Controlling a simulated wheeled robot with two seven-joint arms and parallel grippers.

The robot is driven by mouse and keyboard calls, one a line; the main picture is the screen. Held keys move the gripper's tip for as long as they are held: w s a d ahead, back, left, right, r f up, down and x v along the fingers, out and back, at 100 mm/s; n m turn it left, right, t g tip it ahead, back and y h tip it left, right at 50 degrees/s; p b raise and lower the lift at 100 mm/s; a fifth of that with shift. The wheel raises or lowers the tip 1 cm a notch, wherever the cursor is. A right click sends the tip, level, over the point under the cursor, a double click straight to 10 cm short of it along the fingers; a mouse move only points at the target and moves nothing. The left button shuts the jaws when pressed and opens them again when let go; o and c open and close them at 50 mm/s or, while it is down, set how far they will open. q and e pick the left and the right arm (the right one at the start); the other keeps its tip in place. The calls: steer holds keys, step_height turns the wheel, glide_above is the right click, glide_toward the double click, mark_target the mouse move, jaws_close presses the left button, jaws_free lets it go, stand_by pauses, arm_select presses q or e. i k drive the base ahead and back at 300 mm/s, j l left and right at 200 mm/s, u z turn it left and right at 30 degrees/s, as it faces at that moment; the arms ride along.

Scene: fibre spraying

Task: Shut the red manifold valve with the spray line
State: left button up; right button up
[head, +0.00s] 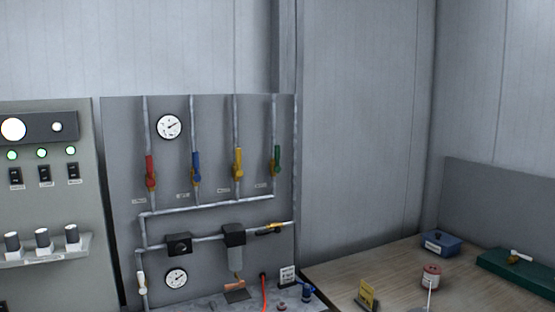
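The red manifold valve (150,173) sits on the leftmost of several upright pipes on the grey panel (205,112). Its red handle looks upright, in line with its pipe. A small label plate (139,201) is beside it, too small to read. The blue valve (196,171), yellow valve (238,164) and green valve (276,160) are to its right, with handles also roughly upright. A thin red line (264,289) rises from the bench below the panel; I cannot tell whether it is the spray line. Neither of my grippers is in view.
Pressure gauges (169,126) and a dark filter unit (234,236) are on the panel. A switch cabinet (68,188) stands at left.

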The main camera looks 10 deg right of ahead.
mark_target(151, 183)
steer(key=i+l, duration=0.2)
steer(key=i, duration=0.2)
steer(key=i+l, duration=0.2)
steer(key=i, duration=0.15)
steer(key=i+l, duration=0.15)
steer(key=i, duration=0.25)
